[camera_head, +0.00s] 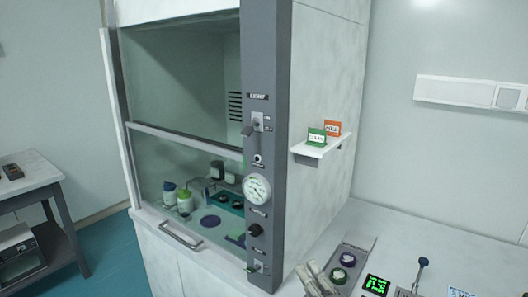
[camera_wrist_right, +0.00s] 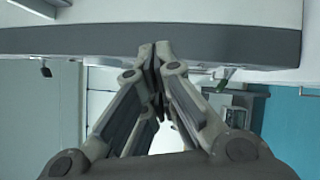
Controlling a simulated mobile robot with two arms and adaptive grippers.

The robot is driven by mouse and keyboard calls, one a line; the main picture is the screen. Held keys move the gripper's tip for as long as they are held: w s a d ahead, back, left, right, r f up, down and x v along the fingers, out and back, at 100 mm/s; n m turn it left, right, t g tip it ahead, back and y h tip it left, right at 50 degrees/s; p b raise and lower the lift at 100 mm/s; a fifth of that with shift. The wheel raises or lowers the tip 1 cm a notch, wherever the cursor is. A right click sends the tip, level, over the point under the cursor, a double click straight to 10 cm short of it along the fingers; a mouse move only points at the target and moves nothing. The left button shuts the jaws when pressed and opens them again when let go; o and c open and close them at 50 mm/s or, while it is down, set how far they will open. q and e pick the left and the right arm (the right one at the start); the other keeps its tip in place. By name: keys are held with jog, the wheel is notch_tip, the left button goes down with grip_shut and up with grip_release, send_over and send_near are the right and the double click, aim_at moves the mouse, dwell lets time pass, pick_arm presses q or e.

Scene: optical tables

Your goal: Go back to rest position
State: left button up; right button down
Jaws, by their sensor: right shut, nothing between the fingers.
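My right gripper (camera_head: 318,277) shows at the bottom of the head view, over the counter in front of the fume hood's right side. In the right wrist view its fingers (camera_wrist_right: 156,62) meet at the tips, shut with nothing between them. My left gripper is in neither view. The fume hood (camera_head: 268,150) has a grey control post with a gauge (camera_head: 257,188), a switch and knobs. Its glass sash (camera_head: 180,155) is partly lowered, with bottles and a dark tray behind it.
A small shelf (camera_head: 322,148) holds a green and an orange card. A side table (camera_head: 30,183) stands left, with floor between.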

jog(key=s+d+f+m+g+h, duration=0.6)
jog(key=s+d+f+m+h, duration=0.4)
jog(key=m, duration=0.6)
jog(key=s+f+m+g+y, duration=0.25)
jog(key=s+f+g, duration=0.25)
jog(key=s, duration=0.6)
jog(key=s+f+m+g+y, duration=0.1)
jog(key=s+f+m+g, duration=0.35)
jog(key=s, duration=0.65)
notch_tip(320, 180, down, 28)
jog(key=s, duration=0.2)
jog(key=s+d+f+n+g, duration=0.1)
jog(key=s+d+f+g, duration=0.1)
jog(key=s+f, duration=1.2)
jog(key=shift+s+d+f+h, duration=0.35)
jog(key=shift+s+d, duration=0.15)
jog(key=shift+s, duration=0.55)
